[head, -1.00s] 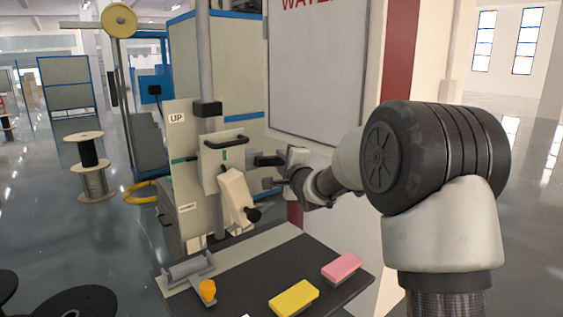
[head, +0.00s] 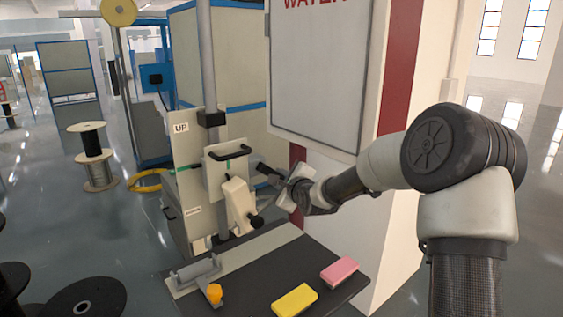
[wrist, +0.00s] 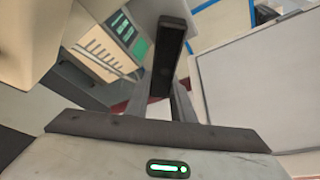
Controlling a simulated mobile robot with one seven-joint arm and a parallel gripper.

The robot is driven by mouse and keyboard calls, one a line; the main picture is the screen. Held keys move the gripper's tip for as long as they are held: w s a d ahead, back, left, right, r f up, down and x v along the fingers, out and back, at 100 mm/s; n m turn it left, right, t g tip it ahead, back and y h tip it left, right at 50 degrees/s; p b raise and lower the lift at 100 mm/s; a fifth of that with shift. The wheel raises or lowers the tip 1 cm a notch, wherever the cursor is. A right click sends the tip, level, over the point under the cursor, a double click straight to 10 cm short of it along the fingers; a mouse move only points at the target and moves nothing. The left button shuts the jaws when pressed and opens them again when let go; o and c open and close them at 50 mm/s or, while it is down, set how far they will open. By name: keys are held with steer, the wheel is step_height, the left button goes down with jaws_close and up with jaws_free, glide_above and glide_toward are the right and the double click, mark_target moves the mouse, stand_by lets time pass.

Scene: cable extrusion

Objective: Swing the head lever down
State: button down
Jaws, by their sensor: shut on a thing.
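The cream head (head: 214,178) sits on a grey vertical column, in front of a plate marked UP, with a black handle across its top. The dark head lever (head: 265,171) sticks out from the head's right side and slopes down to the right. My gripper (head: 284,181) is shut on the lever's outer end, to the right of the head. In the wrist view the lever (wrist: 171,45) is a dark bar running up from between my gripper's fingers (wrist: 172,105). The fingers partly hide its gripped end.
A dark bench (head: 250,280) below holds a yellow block (head: 295,300), a pink block (head: 339,270), an orange knob (head: 215,293) and a grey roller. A white board (head: 318,75) on a wall stands close behind my arm. A black-knobbed cream arm (head: 240,203) hangs beside the lever.

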steer(key=s+a+f+m+g+y+p, duration=0.2)
steer(key=s+a+m+g+y+p, duration=0.1)
steer(key=m, duration=0.4)
steer(key=shift+a+f+p, duration=0.3)
steer(key=shift+a+p, duration=0.5)
steer(key=shift+a, duration=0.05)
steer(key=shift+s+g, duration=0.1)
steer(key=shift+g, duration=0.2)
steer(key=c, duration=1.5)
jaws_free()
steer(key=shift+s, duration=0.1)
